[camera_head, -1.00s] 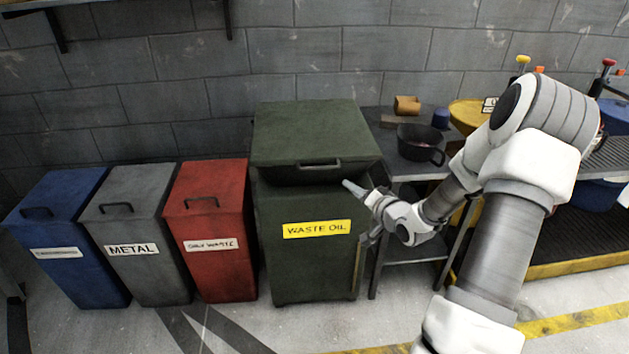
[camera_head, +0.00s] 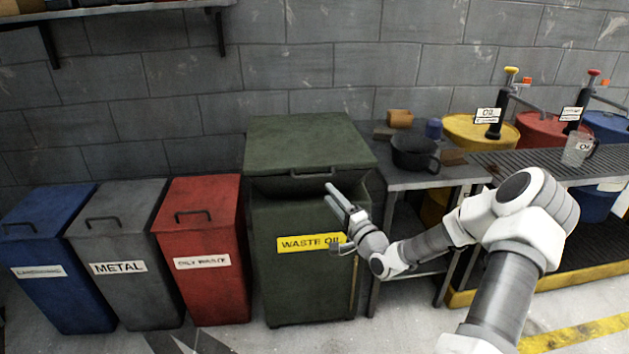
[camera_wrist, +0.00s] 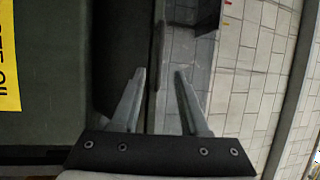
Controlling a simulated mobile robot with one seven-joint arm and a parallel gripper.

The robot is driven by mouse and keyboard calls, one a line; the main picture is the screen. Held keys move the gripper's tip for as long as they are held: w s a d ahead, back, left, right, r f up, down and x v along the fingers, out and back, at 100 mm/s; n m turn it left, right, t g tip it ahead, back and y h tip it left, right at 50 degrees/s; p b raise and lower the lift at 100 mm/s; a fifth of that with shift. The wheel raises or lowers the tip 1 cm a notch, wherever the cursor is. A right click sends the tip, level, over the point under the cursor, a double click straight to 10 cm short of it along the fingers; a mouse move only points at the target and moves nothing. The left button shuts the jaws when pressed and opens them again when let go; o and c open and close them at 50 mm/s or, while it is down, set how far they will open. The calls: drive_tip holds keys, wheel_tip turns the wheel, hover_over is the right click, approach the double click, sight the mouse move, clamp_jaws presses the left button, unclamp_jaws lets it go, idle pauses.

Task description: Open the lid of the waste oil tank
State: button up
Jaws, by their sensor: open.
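The waste oil tank (camera_head: 300,290) is a dark green bin with a yellow "WASTE OIL" label. Its green lid (camera_head: 305,140) lies shut on top. A dark bar handle (camera_head: 313,174) runs along the lid's front edge. My gripper (camera_head: 330,191) is open and empty, in front of the tank at about handle height, near the handle's right end. In the wrist view, the fingers of my gripper (camera_wrist: 160,73) stand apart, and a narrow dark bar, seemingly the handle (camera_wrist: 158,45), lies ahead between them. I cannot tell whether they touch it.
Red (camera_head: 205,265), grey (camera_head: 118,240) and blue (camera_head: 50,290) bins stand left of the tank. At right, a metal table (camera_head: 400,180) holds a black pot (camera_head: 414,155). Several drums with pumps stand beyond it. A grey block wall (camera_head: 330,60) is behind.

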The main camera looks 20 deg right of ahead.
sight(315, 177)
drive_tip(key=b+x, duration=0.1)
drive_tip(key=x, duration=0.8)
drive_tip(key=shift+w+b, duration=0.2)
drive_tip(key=shift+b, duration=0.15)
drive_tip(key=shift+c, duration=0.3)
clamp_jaws()
idle(0.5)
